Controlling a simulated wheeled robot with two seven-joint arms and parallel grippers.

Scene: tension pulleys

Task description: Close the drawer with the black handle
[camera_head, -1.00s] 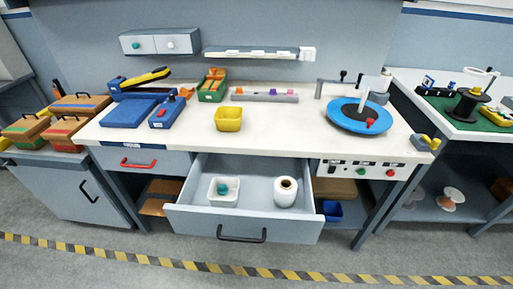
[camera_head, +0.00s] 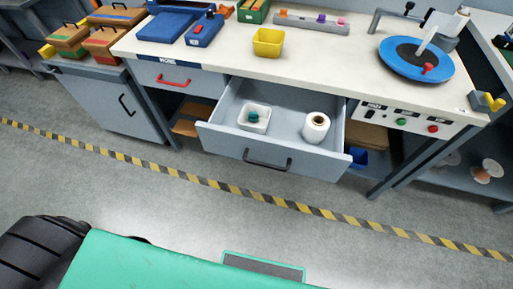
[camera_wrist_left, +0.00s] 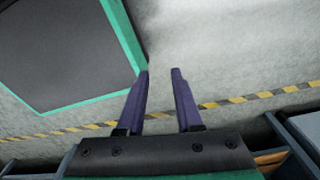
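The drawer with the black handle (camera_head: 276,130) stands pulled out below the workbench in the head view. Its black handle (camera_head: 267,162) is on the front panel. Inside the drawer are a white tray (camera_head: 254,118) with a teal item and a white roll (camera_head: 316,127). My left gripper (camera_wrist_left: 160,72) shows in the left wrist view with its two dark fingers apart and nothing between them, above the grey floor. It is not visible in the head view, so its distance from the handle cannot be told. My right gripper is not in view.
A closed drawer with a red handle (camera_head: 174,80) is left of the open one. A cabinet with another black handle (camera_head: 126,105) stands further left. A yellow bin (camera_head: 268,42) sits on the bench. Open floor with a yellow-black stripe (camera_head: 205,182) lies in front.

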